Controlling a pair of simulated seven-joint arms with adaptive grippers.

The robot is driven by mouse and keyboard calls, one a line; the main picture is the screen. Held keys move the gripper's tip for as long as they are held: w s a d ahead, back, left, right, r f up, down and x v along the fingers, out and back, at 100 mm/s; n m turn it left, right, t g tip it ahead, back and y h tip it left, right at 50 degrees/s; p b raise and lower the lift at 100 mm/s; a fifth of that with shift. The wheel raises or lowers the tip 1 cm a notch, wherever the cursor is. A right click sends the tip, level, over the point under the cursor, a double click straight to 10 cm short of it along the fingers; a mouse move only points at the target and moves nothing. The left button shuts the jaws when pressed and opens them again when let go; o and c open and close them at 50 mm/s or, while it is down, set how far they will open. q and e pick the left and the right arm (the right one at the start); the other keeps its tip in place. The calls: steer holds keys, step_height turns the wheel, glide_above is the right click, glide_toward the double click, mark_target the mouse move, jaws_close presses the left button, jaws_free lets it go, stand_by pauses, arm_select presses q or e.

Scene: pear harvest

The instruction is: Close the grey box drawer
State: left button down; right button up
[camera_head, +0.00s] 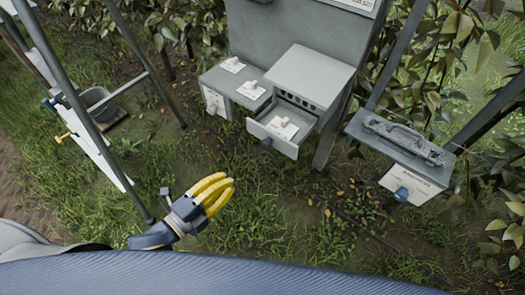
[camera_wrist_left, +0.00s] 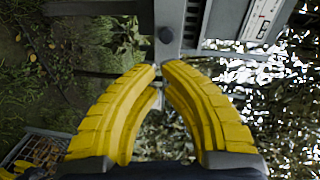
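My right gripper is in neither view.
A low grey ledge (camera_head: 226,84) with white cards and small pale items adjoins the box on the left. At right a grey stand (camera_head: 405,147) has a blue knob on its front. Metal legs and a bucket (camera_head: 98,100) are at left. Grass is open below the drawer.

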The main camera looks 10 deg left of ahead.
arm_select(q)
steer(key=m, duration=0.1)
glide_toward(267, 148)
steer(key=shift+m+h, duration=0.3)
steer(key=x, duration=0.8)
steer(key=shift+a+f, duration=0.1)
steer(key=shift+f, duration=0.15)
steer(key=shift+w, duration=0.15)
